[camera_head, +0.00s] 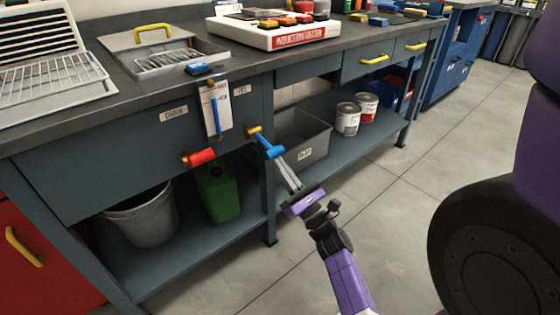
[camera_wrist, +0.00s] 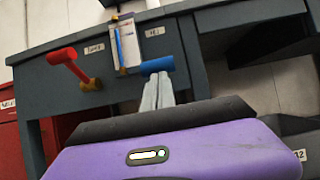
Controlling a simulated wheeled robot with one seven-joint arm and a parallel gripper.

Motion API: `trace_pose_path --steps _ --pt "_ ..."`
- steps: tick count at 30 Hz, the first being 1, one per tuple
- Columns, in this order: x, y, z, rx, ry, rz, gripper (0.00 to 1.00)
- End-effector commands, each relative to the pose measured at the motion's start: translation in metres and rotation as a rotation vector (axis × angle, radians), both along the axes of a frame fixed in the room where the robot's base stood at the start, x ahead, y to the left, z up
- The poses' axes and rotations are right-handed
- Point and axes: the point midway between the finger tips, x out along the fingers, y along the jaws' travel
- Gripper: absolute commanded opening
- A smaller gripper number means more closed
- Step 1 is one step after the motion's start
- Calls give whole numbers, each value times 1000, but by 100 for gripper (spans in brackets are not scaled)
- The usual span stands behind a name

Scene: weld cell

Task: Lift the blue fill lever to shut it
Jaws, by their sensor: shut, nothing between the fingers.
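The blue fill lever (camera_head: 268,144) sticks out from a brass valve (camera_head: 253,131) on the front of the grey bench. It slopes down and to the right in the head view. In the wrist view its blue handle (camera_wrist: 157,65) lies across, just beyond my fingertips. My gripper (camera_head: 281,162) is shut and empty, its fingertips at the lower end of the blue handle. In the wrist view my fingertips (camera_wrist: 158,82) cover part of the space below the handle and hide the valve. I cannot tell whether they touch it.
A red lever (camera_head: 200,157) sits left of the blue one, under a drain label (camera_head: 174,114). A grey bin (camera_head: 304,138) stands on the shelf behind my fingers. The floor in front is clear.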

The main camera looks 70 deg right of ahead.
Motion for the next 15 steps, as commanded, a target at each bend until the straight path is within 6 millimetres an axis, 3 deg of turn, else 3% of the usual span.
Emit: trace_pose_path --steps 1,15 --pt "-1 2 16 11 23 2 0" --pt "-6 6 47 135 223 4 0"
